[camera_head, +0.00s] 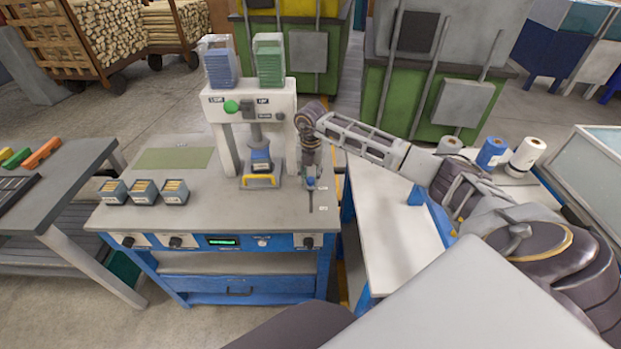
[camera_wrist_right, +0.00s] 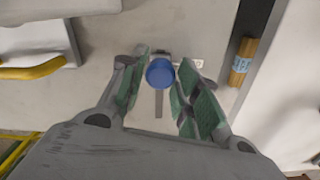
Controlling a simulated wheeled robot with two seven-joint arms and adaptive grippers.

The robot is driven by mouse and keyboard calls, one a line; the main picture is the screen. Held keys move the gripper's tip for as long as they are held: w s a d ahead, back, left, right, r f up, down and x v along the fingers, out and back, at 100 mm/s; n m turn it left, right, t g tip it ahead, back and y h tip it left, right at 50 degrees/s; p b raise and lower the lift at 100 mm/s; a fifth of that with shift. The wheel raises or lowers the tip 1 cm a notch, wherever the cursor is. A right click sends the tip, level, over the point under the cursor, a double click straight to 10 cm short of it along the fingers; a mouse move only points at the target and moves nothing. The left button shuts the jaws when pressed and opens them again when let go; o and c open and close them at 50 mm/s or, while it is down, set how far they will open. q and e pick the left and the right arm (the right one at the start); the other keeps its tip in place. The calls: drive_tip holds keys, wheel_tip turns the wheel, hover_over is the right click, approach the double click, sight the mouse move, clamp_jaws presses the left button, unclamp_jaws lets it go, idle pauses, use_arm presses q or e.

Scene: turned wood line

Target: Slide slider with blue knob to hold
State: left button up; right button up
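The slider's blue knob (camera_head: 310,183) stands on the right side of the grey bench top, at the far end of a dark slot (camera_head: 311,202) that runs toward the front edge. In the right wrist view the round blue knob (camera_wrist_right: 160,72) lies between the two green-padded fingers, with the slot (camera_wrist_right: 158,104) below it. My right gripper (camera_head: 310,164) points down over the knob. Its fingers (camera_wrist_right: 163,88) are apart, and I cannot tell whether they touch the knob. Small white labels sit beside the slot; their text is too small to read. My left gripper is out of view.
A white press frame (camera_head: 228,107) with a yellow-handled fixture (camera_head: 260,181) stands left of the gripper. Several small boxes (camera_head: 143,191) sit on the bench's left. A white side table (camera_head: 392,240) is at right, with rolls (camera_head: 491,152) behind. The bench front right of the boxes is clear.

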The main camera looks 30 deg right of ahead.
sight(310, 179)
drive_tip(key=shift+o, duration=1.4)
drive_tip(key=shift+f, duration=0.1)
drive_tip(key=shift+r, duration=0.5)
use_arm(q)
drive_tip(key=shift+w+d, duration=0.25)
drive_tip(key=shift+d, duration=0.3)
use_arm(e)
wheel_tip(310, 179, up, 11)
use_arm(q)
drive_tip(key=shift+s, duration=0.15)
